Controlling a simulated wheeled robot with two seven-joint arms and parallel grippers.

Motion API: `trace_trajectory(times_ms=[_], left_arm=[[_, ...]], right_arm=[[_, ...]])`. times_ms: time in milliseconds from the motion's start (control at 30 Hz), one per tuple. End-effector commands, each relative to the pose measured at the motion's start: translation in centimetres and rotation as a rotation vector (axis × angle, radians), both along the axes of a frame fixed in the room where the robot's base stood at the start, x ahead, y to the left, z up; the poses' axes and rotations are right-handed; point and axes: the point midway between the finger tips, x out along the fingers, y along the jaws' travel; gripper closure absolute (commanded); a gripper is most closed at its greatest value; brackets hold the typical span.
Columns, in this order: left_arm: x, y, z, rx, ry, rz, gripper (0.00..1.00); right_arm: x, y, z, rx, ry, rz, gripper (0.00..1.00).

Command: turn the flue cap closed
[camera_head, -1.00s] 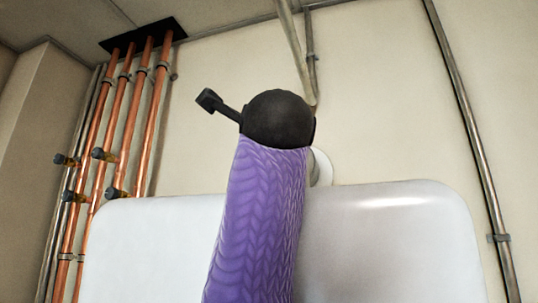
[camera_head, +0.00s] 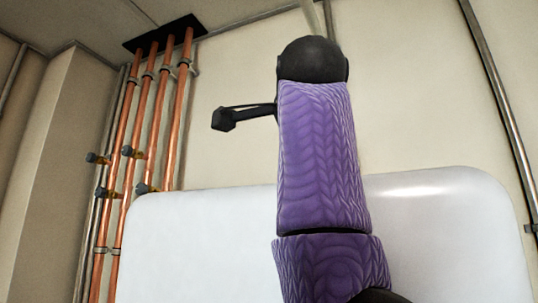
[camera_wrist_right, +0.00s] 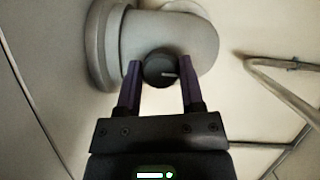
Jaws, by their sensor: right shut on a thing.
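In the right wrist view, the flue cap (camera_wrist_right: 159,68) is a dark round knob with a pale mark on its face. It sits on a thick grey flue elbow (camera_wrist_right: 190,38). The purple fingers of my right gripper (camera_wrist_right: 161,74) stand on either side of the cap and are shut on it. In the head view, my purple arm with a black rounded joint fills the middle and hides the cap, the flue and the gripper's fingers. My left gripper is in neither current view.
A large white rounded casing (camera_head: 200,240) stands behind my arm in the head view. Copper pipes (camera_head: 155,110) with several valves run up the left wall. A grey pipe (camera_head: 500,95) runs down the right. A bent metal pipe (camera_wrist_right: 285,72) is right of the flue in the wrist view.

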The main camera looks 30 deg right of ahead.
Motion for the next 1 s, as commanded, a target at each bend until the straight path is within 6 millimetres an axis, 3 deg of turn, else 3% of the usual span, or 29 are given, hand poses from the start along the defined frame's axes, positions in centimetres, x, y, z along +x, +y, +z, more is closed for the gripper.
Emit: trace_trajectory(times_ms=[567, 600, 700, 733, 1000], left_arm=[[0.0, -0.01, -0.04, 0.0, 0.0, 0.0, 0.41], [0.0, -0.01, -0.04, 0.0, 0.0, 0.0, 0.41], [0.0, -0.01, -0.03, 0.0, 0.0, 0.0, 0.41], [0.0, -0.01, -0.03, 0.0, 0.0, 0.0, 0.41], [0.0, -0.01, -0.08, 0.0, 0.0, 0.0, 0.41]], right_arm=[[0.11, 0.03, -0.2, -0.016, 0.028, 0.001, 1.0], [0.12, 0.04, -0.2, -0.016, 0.028, 0.001, 0.43], [0.1, 0.03, -0.16, -0.016, 0.026, 0.0, 0.21], [0.09, 0.03, -0.15, -0.016, 0.025, 0.0, 0.16], [-0.05, 0.07, -0.07, -0.017, 0.022, 0.0, 0.16]])
